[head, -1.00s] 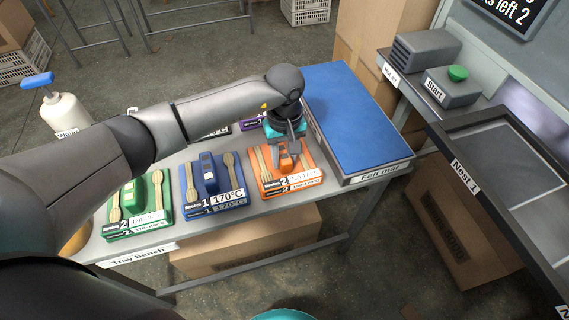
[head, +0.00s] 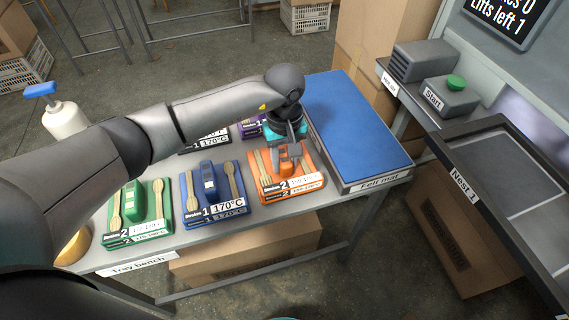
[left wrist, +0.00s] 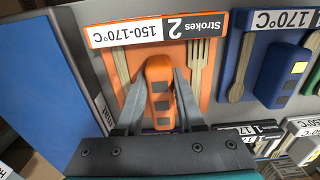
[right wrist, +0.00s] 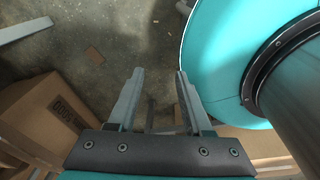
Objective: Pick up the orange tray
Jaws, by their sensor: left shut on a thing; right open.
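The orange tray (head: 309,168) is on the right of the front row on the tray bench, just left of the blue felt mat. It carries a wooden spoon, a wooden fork and a "Strokes 2, 150-170°C" label. My left gripper (head: 290,160) points down over it, its fingers shut on the raised orange handle block in the middle. The left wrist view shows a finger (left wrist: 158,78) on each side of that block on the tray (left wrist: 206,85). I cannot tell whether the tray is off the bench. My right gripper (right wrist: 160,75) is open and empty above the floor.
A blue tray (head: 193,212) and a green tray (head: 137,225) stand left of it on the bench. More trays, one purple (head: 250,130), stand behind, partly hidden by my arm. The felt mat (head: 355,125) is clear. The Nest 1 tray holder (head: 460,150) is at right.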

